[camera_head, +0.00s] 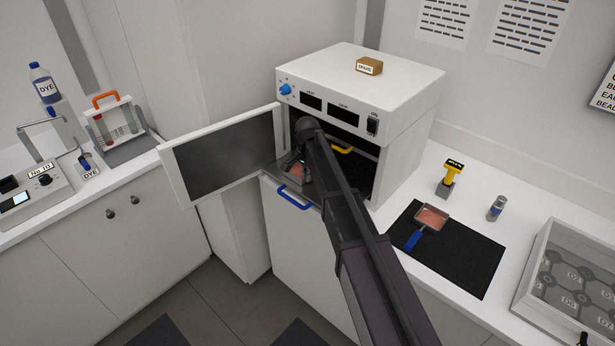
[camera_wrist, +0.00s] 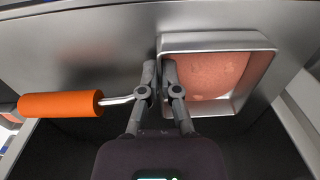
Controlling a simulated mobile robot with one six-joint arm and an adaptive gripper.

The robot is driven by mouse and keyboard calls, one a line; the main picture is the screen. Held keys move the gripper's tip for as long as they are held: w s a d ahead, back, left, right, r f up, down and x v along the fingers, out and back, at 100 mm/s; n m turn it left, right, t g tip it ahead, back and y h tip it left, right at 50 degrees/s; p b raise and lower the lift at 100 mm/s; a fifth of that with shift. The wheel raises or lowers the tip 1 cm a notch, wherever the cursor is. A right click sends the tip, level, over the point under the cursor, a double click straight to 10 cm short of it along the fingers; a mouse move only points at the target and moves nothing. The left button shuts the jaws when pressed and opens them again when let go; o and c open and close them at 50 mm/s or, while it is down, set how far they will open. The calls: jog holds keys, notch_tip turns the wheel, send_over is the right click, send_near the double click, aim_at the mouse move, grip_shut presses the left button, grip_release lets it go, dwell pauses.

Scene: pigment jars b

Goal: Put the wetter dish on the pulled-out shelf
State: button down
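The orange-handled dish (camera_wrist: 215,70) is a square metal dish with pink contents. In the wrist view its orange grip (camera_wrist: 60,104) points left. My gripper (camera_wrist: 159,68) has its fingers close together at the dish's left wall, near the handle rod, and appears shut on that wall. In the head view my gripper (camera_head: 299,160) and this dish (camera_head: 296,171) are at the pulled-out shelf (camera_head: 311,192) with a blue pull, in the open oven; I cannot tell whether the dish touches the shelf. A second dish (camera_head: 432,217), with a blue handle, lies on the black mat (camera_head: 470,262).
The white oven (camera_head: 408,112) has its door (camera_head: 225,155) swung open left. A yellow pull (camera_head: 341,149) shows inside. A yellow device (camera_head: 454,172), a small vial (camera_head: 496,208) and a clear-lidded box (camera_head: 570,285) stand on the right counter.

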jog(key=c, duration=0.8)
grip_release()
jog(key=shift+r, duration=0.1)
notch_tip(320, 180, up, 12)
jog(key=p, duration=1.2)
jog(key=shift+d, duration=0.1)
jog(key=shift+s, duration=0.1)
jog(key=s+d+n, duration=0.7)
jog(key=s+d, duration=1.6)
jog(key=s, duration=0.2)
jog(key=shift+s+n, duration=0.3)
